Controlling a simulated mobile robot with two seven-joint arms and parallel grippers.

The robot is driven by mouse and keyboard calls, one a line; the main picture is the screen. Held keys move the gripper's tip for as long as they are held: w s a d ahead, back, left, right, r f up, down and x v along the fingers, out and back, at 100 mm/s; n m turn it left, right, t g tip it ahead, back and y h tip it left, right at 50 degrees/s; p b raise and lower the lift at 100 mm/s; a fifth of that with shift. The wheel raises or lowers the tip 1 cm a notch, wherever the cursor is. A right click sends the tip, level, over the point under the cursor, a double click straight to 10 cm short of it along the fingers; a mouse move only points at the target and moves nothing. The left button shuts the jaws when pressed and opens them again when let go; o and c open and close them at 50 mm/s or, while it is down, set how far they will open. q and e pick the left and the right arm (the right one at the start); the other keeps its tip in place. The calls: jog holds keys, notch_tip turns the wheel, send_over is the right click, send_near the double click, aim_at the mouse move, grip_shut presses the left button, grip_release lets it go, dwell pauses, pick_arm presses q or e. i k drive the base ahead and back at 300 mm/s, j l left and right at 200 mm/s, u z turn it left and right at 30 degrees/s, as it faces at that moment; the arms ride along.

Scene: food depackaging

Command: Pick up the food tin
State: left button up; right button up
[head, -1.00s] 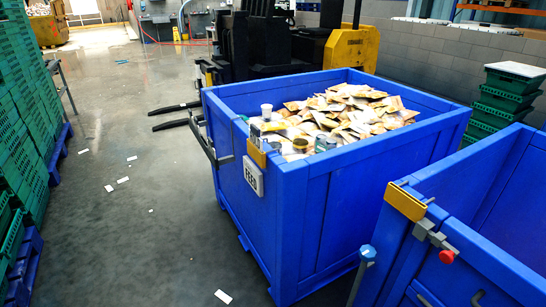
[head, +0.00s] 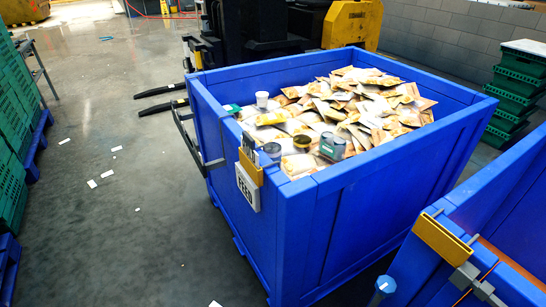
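Several tin-like containers sit among packets at the near left corner inside the blue FEED bin (head: 345,215). One is a grey-green tin (head: 332,147) near the front wall. Left of it is a round tin with a dark top (head: 302,143), and further left another dark-topped round tin (head: 272,150), partly hidden by the bin's rim. I cannot tell which one is the food tin. Neither of my grippers is in view, and nothing is seen holding any tin.
Flat packets (head: 365,105) fill the bin, with a white cup (head: 262,99) near its left wall. A second blue bin (head: 420,275) stands at the lower right. A forklift (head: 250,30) is behind. Green crates (head: 515,90) stand at right. Grey floor at left is mostly open.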

aim_at(273, 150)
jog(key=i+j+z, duration=0.15)
jog(key=j, duration=0.25)
jog(key=i+j+z, duration=0.1)
jog(key=j, duration=0.25)
jog(key=i+j+z, duration=0.15)
jog(key=j, duration=0.3)
jog(key=i+j+z, duration=0.1)
jog(key=i+j, duration=0.15)
jog(key=j, duration=0.15)
jog(key=i+j+z, duration=0.15)
jog(key=j, duration=0.3)
